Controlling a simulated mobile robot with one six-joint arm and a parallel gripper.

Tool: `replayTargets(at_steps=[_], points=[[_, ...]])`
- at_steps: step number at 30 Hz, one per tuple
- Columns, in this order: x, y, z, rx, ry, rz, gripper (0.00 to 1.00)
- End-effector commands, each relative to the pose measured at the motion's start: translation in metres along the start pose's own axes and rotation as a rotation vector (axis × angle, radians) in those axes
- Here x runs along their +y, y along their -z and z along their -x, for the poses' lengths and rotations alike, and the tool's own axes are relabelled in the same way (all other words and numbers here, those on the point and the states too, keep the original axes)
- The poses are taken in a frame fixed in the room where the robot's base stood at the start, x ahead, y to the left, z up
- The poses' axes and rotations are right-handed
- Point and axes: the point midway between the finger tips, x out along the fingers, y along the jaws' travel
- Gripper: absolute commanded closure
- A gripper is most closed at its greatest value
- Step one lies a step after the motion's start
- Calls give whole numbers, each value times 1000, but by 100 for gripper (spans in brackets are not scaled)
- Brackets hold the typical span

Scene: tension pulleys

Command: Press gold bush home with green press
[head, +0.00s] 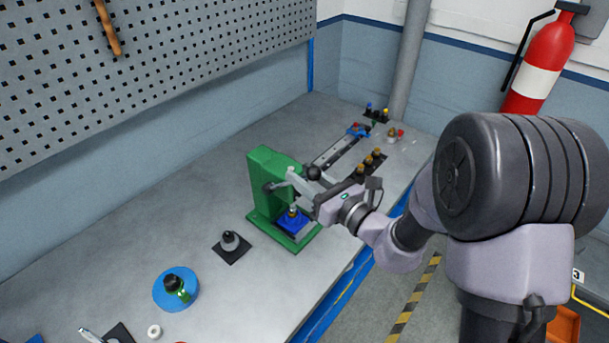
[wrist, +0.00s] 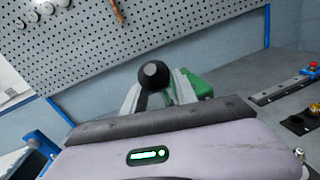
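The green press (head: 262,180) stands on the bench at the middle of the head view. Its blue block (head: 291,224) sits on the base. A small gold-coloured piece, which looks like the bush (head: 293,209), stands upright on this block; how deep it sits is too small to tell. The press's black ball knob (head: 313,173) is at my gripper (head: 304,180). In the wrist view the knob (wrist: 154,75) shows between the two pale fingers of my gripper (wrist: 156,92), one on each side. Whether the fingers touch it is unclear. Part of the green press (wrist: 197,84) shows behind them.
A black knobbed piece on a dark plate (head: 231,243) and a blue round stand (head: 176,289) are left of the press. A rail (head: 340,149) and a dark holder with gold pieces (head: 370,163) lie behind it. A perforated board (head: 150,60) rises along the bench's back.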

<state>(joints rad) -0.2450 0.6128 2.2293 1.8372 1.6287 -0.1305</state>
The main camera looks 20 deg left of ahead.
Motion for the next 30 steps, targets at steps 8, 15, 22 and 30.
replayTargets(at_steps=[8,15,22,30], points=[[0,0,0,0,0,0,100],[0,0,0,0,0,0,100],[0,0,0,0,0,0,100],[0,0,0,-1,0,0,100]])
